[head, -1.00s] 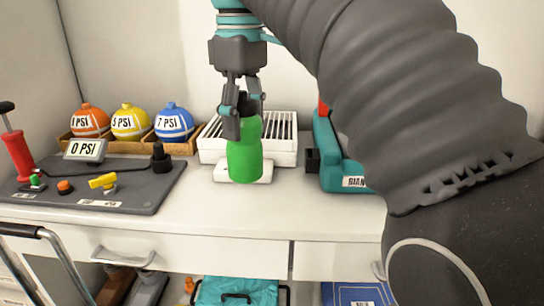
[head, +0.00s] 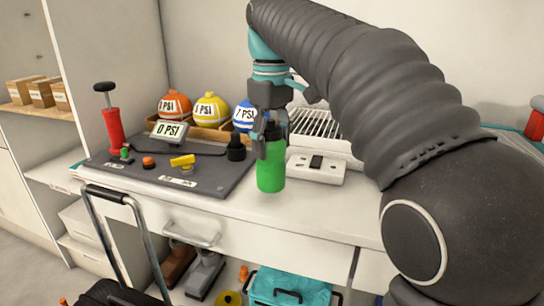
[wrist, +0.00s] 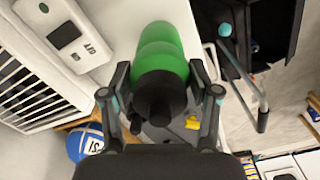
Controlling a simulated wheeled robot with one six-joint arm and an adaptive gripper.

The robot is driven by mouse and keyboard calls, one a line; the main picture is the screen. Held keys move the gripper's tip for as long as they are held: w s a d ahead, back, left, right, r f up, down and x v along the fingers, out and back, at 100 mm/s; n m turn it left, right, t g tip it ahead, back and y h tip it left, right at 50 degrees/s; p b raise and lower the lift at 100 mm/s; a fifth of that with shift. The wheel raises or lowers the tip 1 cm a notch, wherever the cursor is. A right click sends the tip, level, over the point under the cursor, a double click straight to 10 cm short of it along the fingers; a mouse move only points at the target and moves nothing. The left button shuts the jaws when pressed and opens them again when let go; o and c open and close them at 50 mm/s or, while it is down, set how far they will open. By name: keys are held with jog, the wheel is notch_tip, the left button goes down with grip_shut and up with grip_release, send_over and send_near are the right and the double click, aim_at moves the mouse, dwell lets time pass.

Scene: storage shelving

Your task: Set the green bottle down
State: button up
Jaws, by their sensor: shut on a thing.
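The green bottle (head: 271,172) is upright with a black cap, over the front part of the white counter (head: 310,212). My gripper (head: 270,135) is shut on the bottle near its top, with the fingers on either side. The bottle also shows in the wrist view (wrist: 160,55), between the two fingers (wrist: 160,95). I cannot tell whether its base touches the counter or hangs just above it.
A white device (head: 316,168) lies close to the right of the bottle, before a white slatted rack (head: 322,128). A dark pump board (head: 200,178) with a red pump (head: 112,130) is to the left. A cart handle (head: 112,198) stands in front.

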aim_at(272, 156)
jog(key=shift+f, duration=1.5)
jog(key=shift+f+b, duration=0.1)
jog(key=shift+b, duration=0.2)
jog(key=o, duration=1.4)
notch_tip(272, 156, up, 12)
jog(key=p, duration=0.4)
